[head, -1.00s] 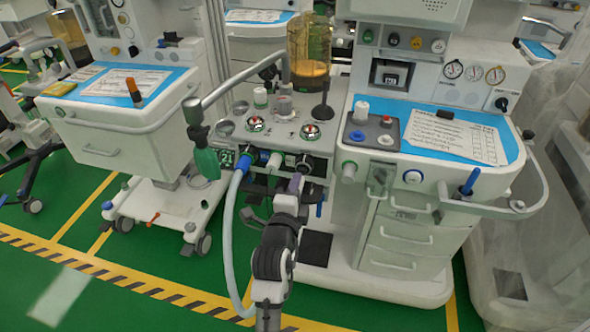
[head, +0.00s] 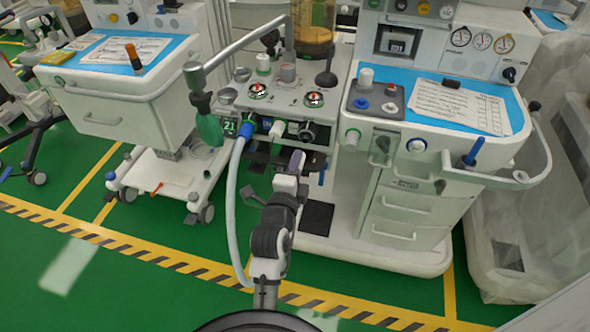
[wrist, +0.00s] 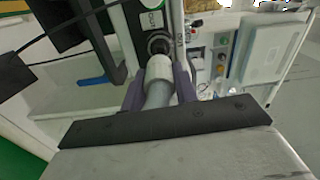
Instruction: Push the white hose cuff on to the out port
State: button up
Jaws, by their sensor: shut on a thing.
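The white hose cuff (wrist: 158,69) is between the two purple fingers of my gripper (wrist: 158,80) in the wrist view, with the grey hose behind it. The gripper is shut on it. In the head view my gripper (head: 297,162) is just below the dark ring port (head: 307,132) on the machine's front. The held cuff is mostly hidden there.
A blue cuff (head: 246,129) joins the pale hose (head: 231,195) to the machine; the hose loops down behind my arm. A white fitting (head: 277,130) sits between the blue cuff and the dark port. A drawer cart (head: 412,200) stands to the right.

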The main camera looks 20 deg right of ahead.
aim_at(305, 141)
jog(key=shift+x, duration=2.05)
jog(key=shift+b, duration=0.8)
jog(key=shift+x, duration=1.4)
jog(key=o, duration=1)
jog(key=shift+s, duration=0.15)
